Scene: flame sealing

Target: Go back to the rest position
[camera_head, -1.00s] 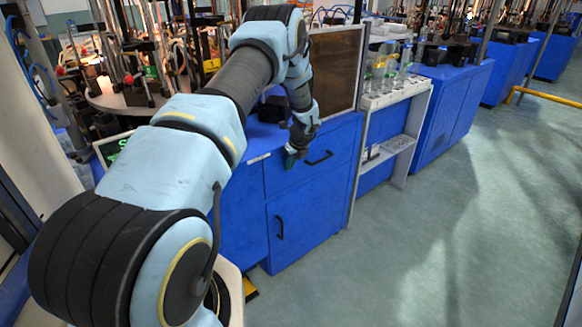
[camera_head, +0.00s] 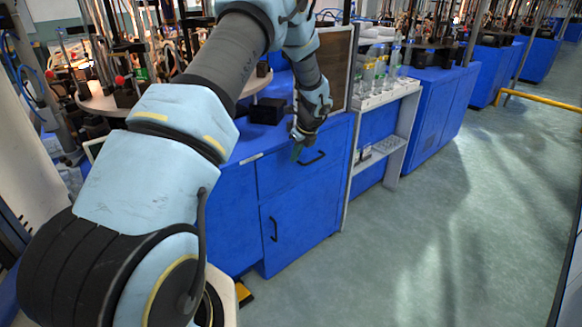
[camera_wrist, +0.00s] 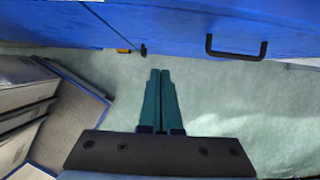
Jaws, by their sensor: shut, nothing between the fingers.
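My gripper (camera_head: 297,152) hangs from my arm in front of the blue cabinet (camera_head: 300,222), near the top drawer's black handle (camera_head: 313,158). In the wrist view its two dark green fingers (camera_wrist: 160,75) lie side by side, shut, with nothing between them. They point over the greenish floor toward the cabinet front. The cabinet's drawer handle shows in the wrist view (camera_wrist: 236,48), up and to the right of the fingertips and apart from them.
A white rack (camera_head: 385,95) with bottles stands right of the cabinet. A round table (camera_head: 100,103) with equipment is at the left. A yellow floor rail (camera_head: 540,98) is far right. The greenish floor (camera_head: 450,220) at the right is clear.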

